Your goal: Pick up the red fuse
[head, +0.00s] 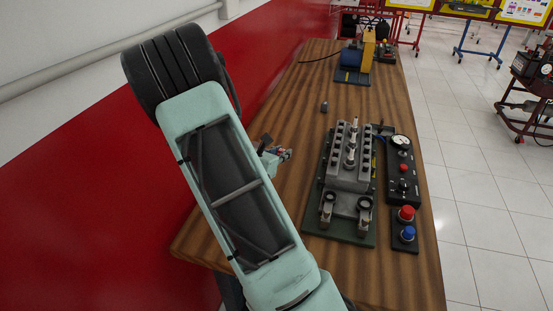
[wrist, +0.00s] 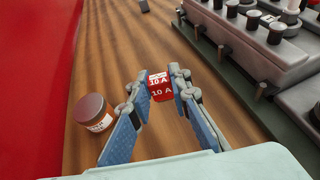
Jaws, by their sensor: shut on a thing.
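The red fuse (wrist: 161,91), marked "10 A" in white, is between the fingertips of my gripper (wrist: 160,86) in the wrist view. My gripper is shut on it, with a finger pad on each side. In the head view my gripper (head: 282,154) shows small beside my arm, over the left part of the wooden bench, left of the engine block. A bit of red shows at its tips there. I cannot tell how far the fuse is above the bench top.
A small grey object (head: 324,106) lies farther back. Bare wood (head: 295,95) lies around it.

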